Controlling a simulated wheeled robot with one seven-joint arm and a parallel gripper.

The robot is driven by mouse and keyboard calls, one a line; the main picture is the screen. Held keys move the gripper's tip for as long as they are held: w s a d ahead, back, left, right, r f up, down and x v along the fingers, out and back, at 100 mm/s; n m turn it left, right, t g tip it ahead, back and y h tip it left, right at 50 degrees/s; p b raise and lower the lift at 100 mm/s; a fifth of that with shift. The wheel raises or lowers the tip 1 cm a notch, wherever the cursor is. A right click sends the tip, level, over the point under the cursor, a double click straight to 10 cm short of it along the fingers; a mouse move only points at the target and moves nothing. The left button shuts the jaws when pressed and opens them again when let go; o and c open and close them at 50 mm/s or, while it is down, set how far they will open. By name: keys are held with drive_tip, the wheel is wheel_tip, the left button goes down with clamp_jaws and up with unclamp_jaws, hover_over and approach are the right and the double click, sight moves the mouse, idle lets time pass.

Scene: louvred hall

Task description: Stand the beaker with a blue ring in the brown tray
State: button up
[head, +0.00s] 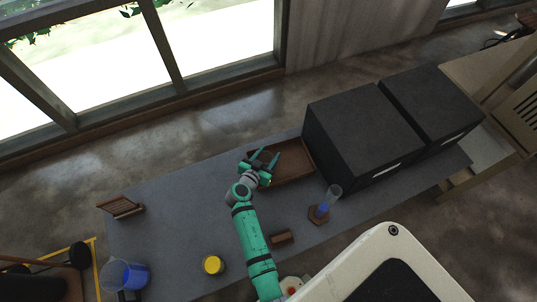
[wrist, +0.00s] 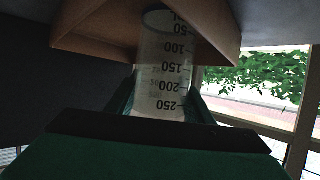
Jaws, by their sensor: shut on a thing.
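My gripper (head: 265,159) is over the left part of the brown tray (head: 293,161) in the head view. In the wrist view its fingers are shut on a clear beaker (wrist: 165,75) with dark graduation numbers from 50 to 250. The tray also shows in the wrist view (wrist: 90,35), with its walls around the beaker's far end. I cannot tell whether the beaker touches the tray floor.
Black boxes (head: 357,125) stand right of the tray. A cylinder with blue (head: 325,205) stands on a brown base near the front. A wooden block (head: 281,238), a yellow-topped jar (head: 213,265), a blue pitcher (head: 128,275) and a wooden rack (head: 122,207) are elsewhere. The table's left middle is clear.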

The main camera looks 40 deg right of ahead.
drive_tip(key=o, duration=1.2)
drive_tip(key=shift+f, duration=0.1)
drive_tip(key=shift+o, duration=0.2)
drive_tip(key=shift+v, duration=6.05)
